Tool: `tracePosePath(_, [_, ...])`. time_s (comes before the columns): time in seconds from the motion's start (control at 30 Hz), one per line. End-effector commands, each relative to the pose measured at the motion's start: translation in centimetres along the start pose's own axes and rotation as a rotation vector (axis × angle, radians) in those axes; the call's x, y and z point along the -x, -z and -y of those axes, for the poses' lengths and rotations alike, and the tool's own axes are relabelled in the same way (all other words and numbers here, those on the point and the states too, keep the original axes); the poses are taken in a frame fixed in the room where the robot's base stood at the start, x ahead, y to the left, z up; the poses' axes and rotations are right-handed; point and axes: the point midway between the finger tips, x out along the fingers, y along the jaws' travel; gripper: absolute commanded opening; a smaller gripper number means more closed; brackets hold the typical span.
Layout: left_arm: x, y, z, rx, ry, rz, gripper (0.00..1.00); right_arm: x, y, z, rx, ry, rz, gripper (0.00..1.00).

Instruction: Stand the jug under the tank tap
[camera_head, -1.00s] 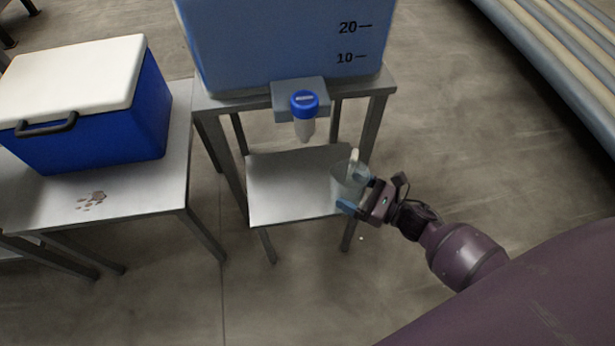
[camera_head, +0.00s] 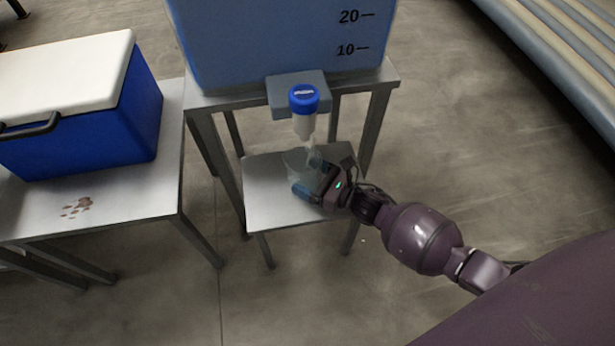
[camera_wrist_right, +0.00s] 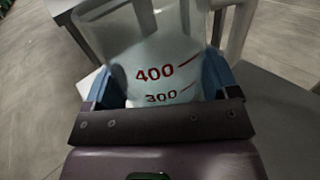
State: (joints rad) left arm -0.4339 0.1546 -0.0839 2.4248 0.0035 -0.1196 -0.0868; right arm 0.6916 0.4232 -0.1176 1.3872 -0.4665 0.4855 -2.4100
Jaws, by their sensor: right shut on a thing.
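The clear jug (camera_head: 292,160) is in my right gripper (camera_head: 304,178), over the small low shelf (camera_head: 262,205) in front of the tank. In the right wrist view the jug (camera_wrist_right: 150,55) shows red 400 and 300 marks, and the blue fingers of my right gripper (camera_wrist_right: 160,90) are shut on its sides. The tank tap (camera_head: 304,115), with a blue cap and pale spout, hangs just above the jug in the head view. I cannot tell whether the jug's base touches the shelf. The blue tank (camera_head: 275,45) stands on a metal stand. My left gripper is not in view.
A blue cooler with a white lid (camera_head: 80,105) stands on a metal table (camera_head: 150,195) at the left, with brown spots (camera_head: 77,208) on the tabletop. Metal stand legs (camera_head: 228,170) flank the low shelf. Rollers (camera_head: 560,50) lie at the upper right.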

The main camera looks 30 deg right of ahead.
Motion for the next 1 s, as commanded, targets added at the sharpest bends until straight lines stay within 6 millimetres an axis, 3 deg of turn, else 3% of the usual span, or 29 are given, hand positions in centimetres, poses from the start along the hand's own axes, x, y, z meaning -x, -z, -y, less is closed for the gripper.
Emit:
tracePosePath(0.47, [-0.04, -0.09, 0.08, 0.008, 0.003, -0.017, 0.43, -0.03, 0.81, 0.05, 0.001, 0.001, 0.003, 0.55])
tracePosePath(0.5, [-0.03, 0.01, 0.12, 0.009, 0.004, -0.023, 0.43, -0.02, 0.86, 0.06, 0.001, 0.001, 0.002, 0.82])
tracePosePath(0.6, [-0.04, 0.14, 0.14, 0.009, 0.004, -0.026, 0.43, -0.07, 0.69, 0.09, 0.002, 0.001, 0.003, 0.97])
tracePosePath(1.0, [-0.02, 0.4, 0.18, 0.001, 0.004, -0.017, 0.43, 0.18, 0.12, 0.15, 0.003, 0.001, 0.005, 1.0])
